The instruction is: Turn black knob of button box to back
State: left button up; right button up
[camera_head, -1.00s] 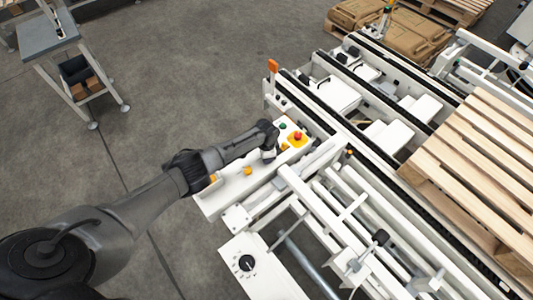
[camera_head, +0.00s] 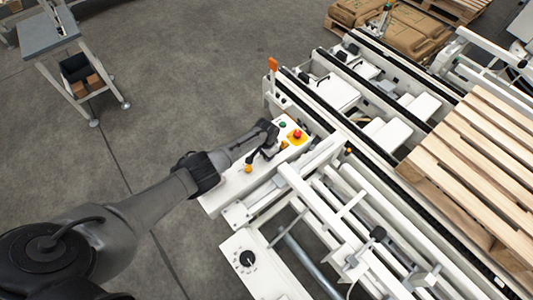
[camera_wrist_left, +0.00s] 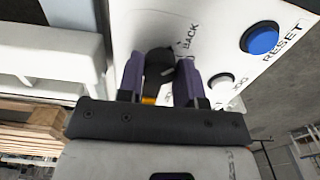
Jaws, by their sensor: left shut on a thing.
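The white button box (camera_head: 228,193) lies left of the conveyor in the head view. It carries a red button (camera_head: 297,134) on yellow, a green button (camera_head: 282,125) and a yellow-orange one (camera_head: 248,169). My left gripper (camera_head: 262,153) is down at its top face. In the left wrist view, the black knob (camera_wrist_left: 159,66) sits between the two purple fingers of my left gripper (camera_wrist_left: 160,78), which is shut on it. The word BACK is printed to the knob's right. The head view hides the knob behind my gripper. My right gripper is out of view.
A blue RESET button (camera_wrist_left: 262,38) and a white button (camera_wrist_left: 221,82) sit right of the knob. Another white box with a black dial (camera_head: 247,259) stands at lower centre. White conveyor rails and a wooden pallet (camera_head: 480,150) fill the right.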

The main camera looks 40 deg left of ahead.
pick_arm(q)
jog(key=shift+r, duration=0.1)
jog(key=o, duration=0.9)
jog(key=shift+r, duration=0.35)
jog(key=shift+r+p, duration=2.2)
jog(key=shift+r, duration=4.3)
